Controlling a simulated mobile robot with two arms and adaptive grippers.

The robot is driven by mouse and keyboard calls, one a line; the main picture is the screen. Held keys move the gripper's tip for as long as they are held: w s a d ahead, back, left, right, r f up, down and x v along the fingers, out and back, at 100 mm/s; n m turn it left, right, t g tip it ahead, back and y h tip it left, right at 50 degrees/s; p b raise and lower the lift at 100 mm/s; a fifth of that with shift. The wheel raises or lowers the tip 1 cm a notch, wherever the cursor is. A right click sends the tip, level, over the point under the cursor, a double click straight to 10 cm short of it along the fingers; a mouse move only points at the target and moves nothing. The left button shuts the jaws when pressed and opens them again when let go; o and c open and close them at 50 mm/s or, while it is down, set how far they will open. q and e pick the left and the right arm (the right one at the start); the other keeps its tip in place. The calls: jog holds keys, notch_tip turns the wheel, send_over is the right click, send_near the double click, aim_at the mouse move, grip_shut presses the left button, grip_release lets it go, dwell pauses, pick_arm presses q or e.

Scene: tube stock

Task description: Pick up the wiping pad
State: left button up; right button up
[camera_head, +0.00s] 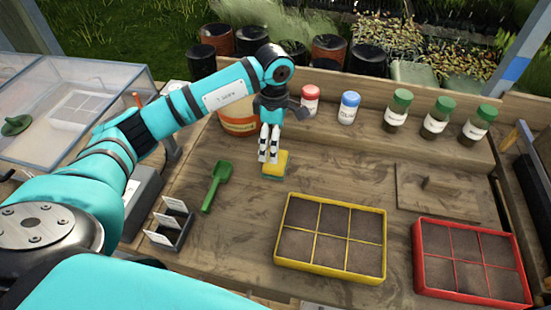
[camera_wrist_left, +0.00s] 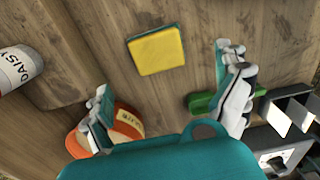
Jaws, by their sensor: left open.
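The wiping pad (camera_head: 283,160) lies flat on the wooden table, yellow on top with a teal layer beneath. In the head view my left gripper (camera_head: 268,158) is at the pad's left edge and hides part of it. In the left wrist view the whole pad (camera_wrist_left: 156,50) shows ahead of the fingers. My left gripper (camera_wrist_left: 165,85) is open there, its fingers wide apart with nothing between them. I cannot tell its exact height above the pad. My right gripper is not in view.
A green scoop (camera_head: 215,186) lies left of the pad. An orange pot (camera_head: 236,120) stands behind the gripper. A yellow tray (camera_head: 331,271) and a red tray (camera_head: 470,299) lie in front and to the right. Several capped jars line the back shelf. The table right of the pad is clear.

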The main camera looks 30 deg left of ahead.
aim_at(277, 172)
pick_arm(q)
notch_tip(277, 172, down, 3)
jog(key=shift+r, duration=0.15)
jog(key=shift+f+p, duration=0.4)
jog(key=shift+f, duration=0.1)
jog(key=shift+f+p, duration=0.3)
jog(key=shift+f, duration=0.05)
jog(key=f, duration=0.1)
jog(key=f+p, duration=0.1)
jog(key=f, duration=0.1)
jog(key=shift+w+d+f, duration=0.1)
jog(key=shift+w+f, duration=0.1)
jog(key=shift+f, duration=0.5)
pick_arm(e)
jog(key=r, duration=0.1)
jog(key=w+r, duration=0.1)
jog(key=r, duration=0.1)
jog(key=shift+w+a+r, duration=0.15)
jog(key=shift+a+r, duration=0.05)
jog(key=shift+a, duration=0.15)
pick_arm(q)
jog(key=shift+c, duration=0.3)
jog(key=c, duration=1.1)
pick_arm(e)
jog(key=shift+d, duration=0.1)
